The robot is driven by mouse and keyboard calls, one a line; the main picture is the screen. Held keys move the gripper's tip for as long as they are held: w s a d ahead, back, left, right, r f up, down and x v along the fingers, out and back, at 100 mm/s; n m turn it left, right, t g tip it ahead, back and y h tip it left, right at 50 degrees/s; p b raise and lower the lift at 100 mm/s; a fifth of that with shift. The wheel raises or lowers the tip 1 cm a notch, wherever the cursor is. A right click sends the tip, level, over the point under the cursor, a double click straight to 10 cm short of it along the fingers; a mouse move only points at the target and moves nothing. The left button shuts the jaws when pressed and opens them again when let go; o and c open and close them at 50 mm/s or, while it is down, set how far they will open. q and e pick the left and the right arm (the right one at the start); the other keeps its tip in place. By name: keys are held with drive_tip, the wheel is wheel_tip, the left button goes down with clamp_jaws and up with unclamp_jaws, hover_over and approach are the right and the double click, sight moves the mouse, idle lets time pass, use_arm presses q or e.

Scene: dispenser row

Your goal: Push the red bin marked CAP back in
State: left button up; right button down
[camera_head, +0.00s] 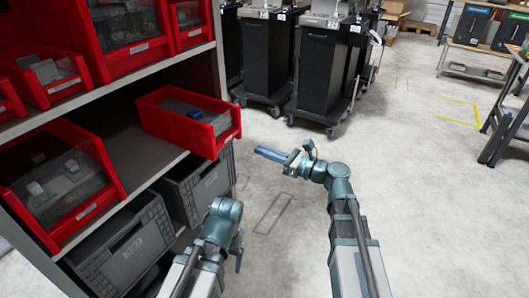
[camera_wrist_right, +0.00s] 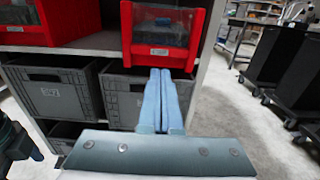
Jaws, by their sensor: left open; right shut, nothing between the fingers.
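A red bin (camera_head: 175,128) juts out from the middle shelf over its edge, at an angle. It has a clear front window with dark contents and a small label too small to read. It also shows in the right wrist view (camera_wrist_right: 155,61). My right gripper (camera_head: 262,153) is shut and empty, its blue fingers pointing toward the shelf, to the right of the bin in the head view and apart from it. In the wrist view its fingertips (camera_wrist_right: 160,72) overlap the bin's lower edge. My left gripper (camera_head: 239,258) is low beside the shelf, open, mostly hidden by its arm.
Another red bin (camera_head: 70,185) sits on the same shelf to the left. More red bins (camera_head: 130,30) fill the shelf above. Grey crates (camera_head: 125,245) stand below. Black carts (camera_head: 325,65) stand behind. The floor (camera_head: 420,190) to the right is clear.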

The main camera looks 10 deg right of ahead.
sight(228, 139)
drive_tip(key=x, duration=0.9)
drive_tip(key=shift+x, duration=6.35)
drive_tip(key=shift+v, duration=4.55)
